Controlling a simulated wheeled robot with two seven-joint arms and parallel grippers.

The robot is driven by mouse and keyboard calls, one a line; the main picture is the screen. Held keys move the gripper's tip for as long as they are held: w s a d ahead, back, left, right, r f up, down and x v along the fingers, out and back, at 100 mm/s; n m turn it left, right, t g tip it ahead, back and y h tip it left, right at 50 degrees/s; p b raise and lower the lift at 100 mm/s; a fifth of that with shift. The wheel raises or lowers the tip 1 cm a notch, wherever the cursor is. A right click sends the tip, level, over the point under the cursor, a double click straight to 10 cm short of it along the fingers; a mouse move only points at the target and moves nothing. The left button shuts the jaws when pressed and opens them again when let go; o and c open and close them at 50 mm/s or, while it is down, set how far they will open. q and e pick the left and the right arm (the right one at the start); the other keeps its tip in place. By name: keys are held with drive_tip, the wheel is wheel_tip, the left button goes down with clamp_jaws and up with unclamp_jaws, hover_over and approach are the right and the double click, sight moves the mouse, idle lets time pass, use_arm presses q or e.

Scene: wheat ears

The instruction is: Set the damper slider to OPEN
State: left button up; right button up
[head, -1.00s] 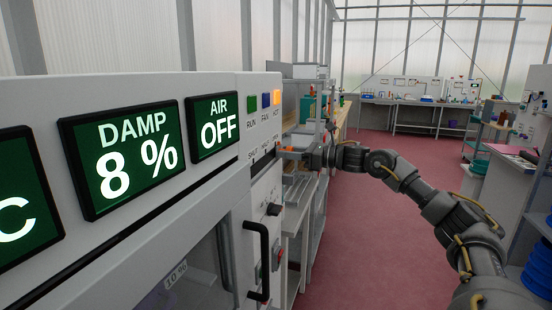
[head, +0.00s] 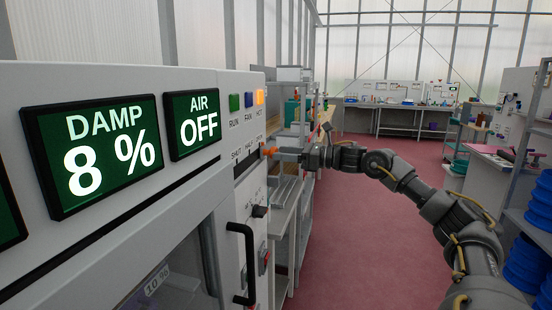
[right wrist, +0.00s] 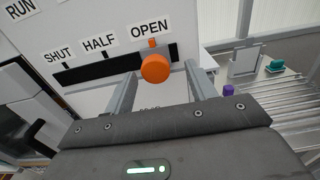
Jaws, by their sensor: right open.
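The damper slider is a dark slot (right wrist: 85,71) on a pale panel, marked SHUT, HALF and OPEN from left to right. Its round orange knob (right wrist: 155,68) sits at the right end, under the OPEN label (right wrist: 149,29). In the head view the knob (head: 268,152) is a small orange spot at the panel's right edge. My right gripper (right wrist: 160,72) is open in front of the panel, one finger on each side of the knob in the wrist picture, with gaps visible. It also shows in the head view (head: 287,155). My left gripper is not in view.
The cabinet displays read DAMP 8 % (head: 104,147) and AIR OFF (head: 196,123). A black door handle (head: 247,262) juts out below the panel. Metal shelves (head: 290,190) stand just beyond. Red floor (head: 350,240) lies open to the right.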

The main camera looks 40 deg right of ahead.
use_arm(q)
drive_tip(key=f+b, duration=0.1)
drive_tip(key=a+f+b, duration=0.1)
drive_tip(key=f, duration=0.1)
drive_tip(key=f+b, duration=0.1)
drive_tip(key=b, duration=0.1)
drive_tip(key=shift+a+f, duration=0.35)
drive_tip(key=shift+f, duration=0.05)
use_arm(e)
drive_tip(key=v, duration=0.7)
drive_tip(key=shift+s, duration=0.2)
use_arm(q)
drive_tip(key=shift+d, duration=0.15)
use_arm(e)
drive_tip(key=shift+d, duration=0.15)
